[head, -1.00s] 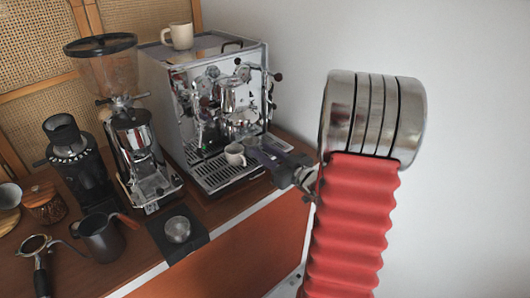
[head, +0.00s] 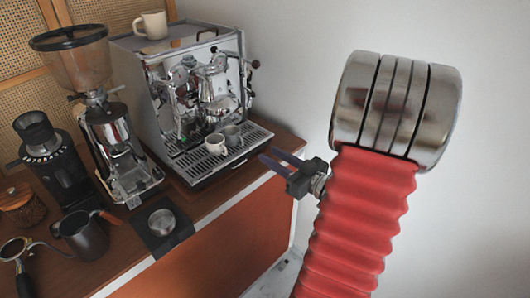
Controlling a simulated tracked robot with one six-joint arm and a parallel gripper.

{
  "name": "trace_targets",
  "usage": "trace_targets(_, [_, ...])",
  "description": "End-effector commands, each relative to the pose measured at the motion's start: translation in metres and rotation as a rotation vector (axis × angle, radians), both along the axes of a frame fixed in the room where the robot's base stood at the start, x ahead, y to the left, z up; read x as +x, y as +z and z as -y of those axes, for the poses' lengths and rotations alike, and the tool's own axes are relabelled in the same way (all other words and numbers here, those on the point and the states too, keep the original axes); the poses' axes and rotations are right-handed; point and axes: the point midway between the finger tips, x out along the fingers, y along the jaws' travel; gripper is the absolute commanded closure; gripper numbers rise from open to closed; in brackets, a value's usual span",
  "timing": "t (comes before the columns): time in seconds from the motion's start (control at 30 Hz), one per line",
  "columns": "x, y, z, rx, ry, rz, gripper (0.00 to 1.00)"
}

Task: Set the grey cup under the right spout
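The grey cup (head: 233,135) stands upright on the drip tray (head: 205,173) of the chrome espresso machine (head: 190,85). A white cup (head: 215,144) stands just left of it, in front, and partly overlaps it in the picture. Both cups are below the group head (head: 215,88). The spouts are too small to tell apart, so I cannot tell how exactly the grey cup lines up with the right one. My gripper (head: 269,159) is right of the tray, apart from both cups. Its two dark purple fingers are spread and nothing shows between them.
A cream mug (head: 152,25) sits on top of the machine. A grinder (head: 120,150), a smaller grinder (head: 58,165), a dark kettle (head: 84,235) and a tamping mat (head: 165,245) stand left along the counter.

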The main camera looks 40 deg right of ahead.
Motion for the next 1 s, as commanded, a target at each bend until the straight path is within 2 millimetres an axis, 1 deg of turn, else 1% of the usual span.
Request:
trace_targets(0.03, [-0.006,0.000,0.001,0.000,-0.002,0.000,0.72])
trace_targets(0.1, [-0.011,0.000,0.001,-0.001,-0.002,0.001,0.72])
trace_targets(0.23, [-0.018,0.000,0.001,0.000,0.000,0.000,0.72])
trace_targets(1.0, [-0.019,0.000,0.000,0.000,0.001,0.000,0.72])
